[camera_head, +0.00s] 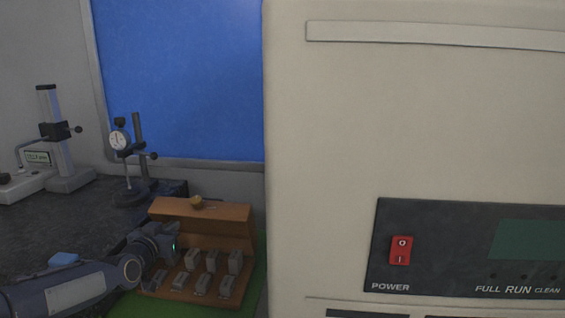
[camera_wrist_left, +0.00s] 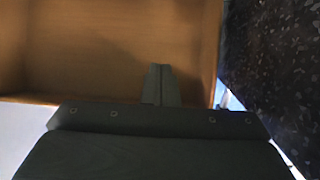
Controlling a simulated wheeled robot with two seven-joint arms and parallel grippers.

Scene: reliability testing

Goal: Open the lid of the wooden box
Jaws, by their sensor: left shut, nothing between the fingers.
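The wooden box (camera_head: 243,285) stands at the lower middle of the head view, with several grey metal blocks in rows inside it. Its lid (camera_head: 225,212) is raised at the back, and a small round knob (camera_head: 197,202) shows at the lid's upper edge. My left gripper (camera_head: 175,240) is at the left side of the box, in front of the raised lid. In the left wrist view, its fingers (camera_wrist_left: 160,85) are shut and empty, close to a brown wooden surface (camera_wrist_left: 100,45) with a raised rim. I cannot tell whether they touch it. My right gripper is not in view.
A large beige machine (camera_head: 400,120) with a red power switch (camera_head: 401,250) fills the right side. A dial gauge stand (camera_head: 137,165) and another measuring stand (camera_head: 58,150) are at the left on the dark speckled bench (camera_head: 60,220). A green mat (camera_head: 258,280) lies beside the box.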

